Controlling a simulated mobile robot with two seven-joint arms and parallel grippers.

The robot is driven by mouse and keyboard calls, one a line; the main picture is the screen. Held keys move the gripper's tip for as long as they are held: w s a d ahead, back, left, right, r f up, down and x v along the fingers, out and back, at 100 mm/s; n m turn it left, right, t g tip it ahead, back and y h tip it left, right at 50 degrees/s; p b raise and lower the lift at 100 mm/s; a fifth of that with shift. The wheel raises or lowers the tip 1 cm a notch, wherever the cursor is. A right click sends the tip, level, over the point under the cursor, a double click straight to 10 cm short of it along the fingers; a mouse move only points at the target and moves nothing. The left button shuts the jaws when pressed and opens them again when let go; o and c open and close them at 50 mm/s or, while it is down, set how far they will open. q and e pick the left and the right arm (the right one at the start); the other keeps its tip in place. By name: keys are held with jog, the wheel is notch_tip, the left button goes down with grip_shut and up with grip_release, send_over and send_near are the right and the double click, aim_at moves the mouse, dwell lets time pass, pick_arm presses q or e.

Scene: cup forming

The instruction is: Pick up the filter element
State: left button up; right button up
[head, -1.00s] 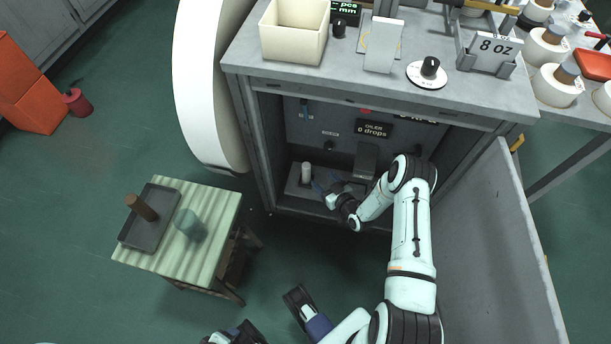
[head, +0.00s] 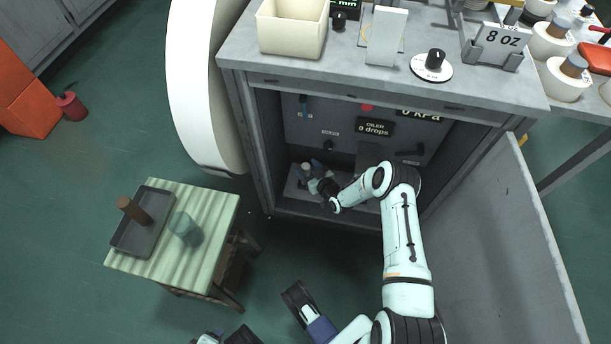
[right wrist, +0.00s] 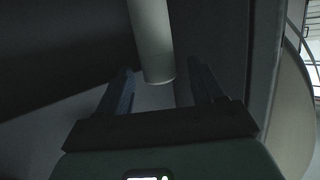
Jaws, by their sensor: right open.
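A pale cylinder, which looks like the filter element (right wrist: 152,42), shows in the right wrist view between my two fingers, with clear gaps on both sides. In the head view its light top (head: 305,167) shows inside the open cabinet, on a low grey ledge. My right gripper (head: 313,170) is open and reaches into the cabinet right at the cylinder, partly hiding it. In the right wrist view the open fingers (right wrist: 160,80) are dark blue and do not visibly touch it.
The cabinet (head: 258,150) has side walls close to my arm, and its door (head: 490,220) stands open at the right. A striped stool (head: 205,265) at the left bears a dark tray (head: 128,240) with a brown cylinder (head: 133,211), and a teal cup (head: 184,228).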

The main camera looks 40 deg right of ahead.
grip_shut()
